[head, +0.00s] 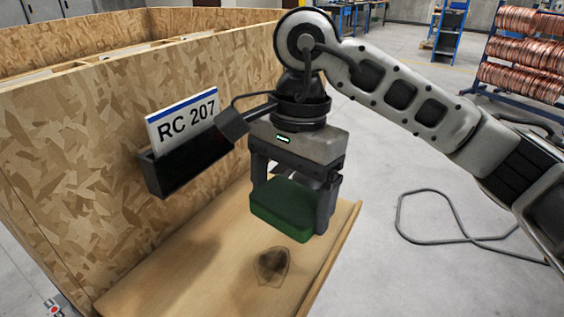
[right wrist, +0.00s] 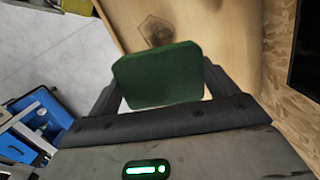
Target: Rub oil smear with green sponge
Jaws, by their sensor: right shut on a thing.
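My right gripper (head: 292,205) is shut on the green sponge (head: 283,212), holding it above the wooden shelf (head: 180,270). The sponge also shows between the fingers in the right wrist view (right wrist: 160,78). The oil smear (head: 271,266) is a dark brown patch on the shelf, below and in front of the sponge in the head view. In the right wrist view the smear (right wrist: 155,30) shows just beyond the sponge, and the sponge may hide part of it. The sponge appears apart from the shelf. My left gripper is not in view.
A chipboard crate wall (head: 75,160) rises at the left. A black holder (head: 187,160) with an RC 207 card (head: 183,122) is fixed to it. The shelf has a raised lip (head: 335,250) at its right edge. A cable (head: 440,241) lies on the floor.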

